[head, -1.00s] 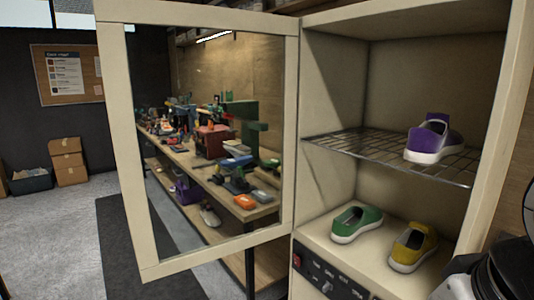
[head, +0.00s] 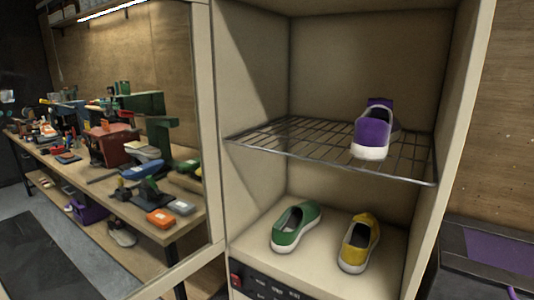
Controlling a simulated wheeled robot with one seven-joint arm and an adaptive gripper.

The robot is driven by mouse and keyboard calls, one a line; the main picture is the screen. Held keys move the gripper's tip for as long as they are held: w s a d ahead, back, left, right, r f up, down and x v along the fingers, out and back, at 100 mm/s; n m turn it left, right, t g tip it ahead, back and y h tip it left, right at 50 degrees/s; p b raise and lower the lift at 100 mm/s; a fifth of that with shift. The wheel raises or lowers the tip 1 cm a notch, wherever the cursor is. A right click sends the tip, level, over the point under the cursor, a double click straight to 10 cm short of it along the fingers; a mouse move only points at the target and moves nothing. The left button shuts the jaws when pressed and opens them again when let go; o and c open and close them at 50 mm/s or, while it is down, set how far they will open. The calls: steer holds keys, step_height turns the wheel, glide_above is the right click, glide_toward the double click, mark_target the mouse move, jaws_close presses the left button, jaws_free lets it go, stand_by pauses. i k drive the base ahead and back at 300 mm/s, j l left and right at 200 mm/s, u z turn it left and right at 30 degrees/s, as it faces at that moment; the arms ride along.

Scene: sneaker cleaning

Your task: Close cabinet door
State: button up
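The beige cabinet (head: 461,110) stands open at the right of the head view. Its framed glass door (head: 205,120) is swung out to the left, hinged on the cabinet's left side, and I see the workbench through its pane. A purple sneaker (head: 373,133) sits on the wire shelf (head: 300,141). A green sneaker (head: 296,227) and a yellow sneaker (head: 358,243) stand on the cabinet floor below. The door's outer edge is out of the frame. My gripper is not in view.
A long workbench (head: 100,165) with several tools runs behind the door. A control panel with a red switch (head: 236,280) is under the cabinet floor. A dark unit with a purple top panel (head: 497,250) stands at the right.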

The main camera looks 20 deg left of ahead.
mark_target(198, 14)
steer(key=j+z, duration=0.1)
steer(key=j, duration=0.3)
steer(key=k+j, duration=0.1)
steer(key=j, duration=0.3)
steer(key=j+z, duration=0.15)
steer(key=j, duration=0.3)
steer(key=k+j, duration=0.15)
steer(key=j, duration=0.25)
steer(key=k+j+z, duration=0.15)
steer(key=j, duration=0.65)
steer(key=k+j+z, duration=0.15)
steer(key=j, duration=0.2)
